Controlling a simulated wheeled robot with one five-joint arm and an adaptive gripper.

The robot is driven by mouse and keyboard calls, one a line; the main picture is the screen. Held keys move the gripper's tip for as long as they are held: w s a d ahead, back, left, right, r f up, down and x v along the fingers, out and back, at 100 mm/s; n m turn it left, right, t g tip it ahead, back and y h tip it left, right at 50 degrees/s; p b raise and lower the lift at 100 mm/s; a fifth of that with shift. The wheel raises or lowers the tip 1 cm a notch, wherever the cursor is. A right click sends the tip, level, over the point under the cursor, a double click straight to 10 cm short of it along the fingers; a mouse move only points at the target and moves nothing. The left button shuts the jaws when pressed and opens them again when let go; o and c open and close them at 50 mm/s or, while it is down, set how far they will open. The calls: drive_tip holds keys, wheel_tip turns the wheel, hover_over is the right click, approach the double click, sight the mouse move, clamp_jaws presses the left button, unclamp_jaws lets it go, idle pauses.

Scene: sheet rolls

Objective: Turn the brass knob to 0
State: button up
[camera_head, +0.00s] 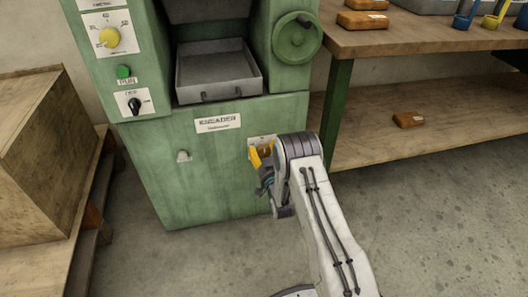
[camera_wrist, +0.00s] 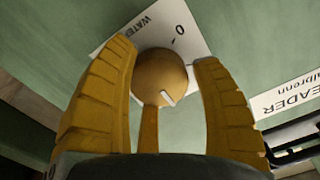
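The round brass knob (camera_wrist: 160,76) shows in the wrist view on a white label plate (camera_wrist: 183,22) marked "WATER" and "0". A short white line on the knob points to the lower right of the picture, away from the 0 at the upper right. A brass-coloured stem (camera_wrist: 148,130) runs down from it. My gripper (camera_wrist: 166,58) has its two yellow fingers on either side of the knob. A narrow gap shows at the right finger; contact at the left is unclear. In the head view my gripper (camera_head: 260,157) is at the green machine's lower front (camera_head: 205,170), largely covering the knob.
The machine also carries a yellow knob (camera_head: 109,37), a green button (camera_head: 124,72), a black switch (camera_head: 135,104), a tray (camera_head: 216,72) and a green handwheel (camera_head: 297,38). A wooden bench (camera_head: 410,37) stands right, wooden crates (camera_head: 40,150) left. Floor in front is clear.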

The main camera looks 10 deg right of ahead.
drive_tip(key=c, duration=0.8)
drive_tip(key=shift+r+n, duration=0.1)
drive_tip(key=shift+n, duration=0.3)
drive_tip(key=n, duration=0.4)
drive_tip(key=shift+r+n, duration=0.1)
drive_tip(key=shift+n, duration=0.3)
drive_tip(key=n, duration=0.5)
drive_tip(key=shift+w+a+n, duration=0.1)
drive_tip(key=shift+a+n, duration=0.05)
drive_tip(key=shift+n, duration=0.15)
drive_tip(key=n, duration=0.6)
drive_tip(key=shift+a, duration=0.1)
drive_tip(key=n, duration=0.3)
drive_tip(key=shift+n, duration=1.9)
drive_tip(key=shift+f, duration=0.2)
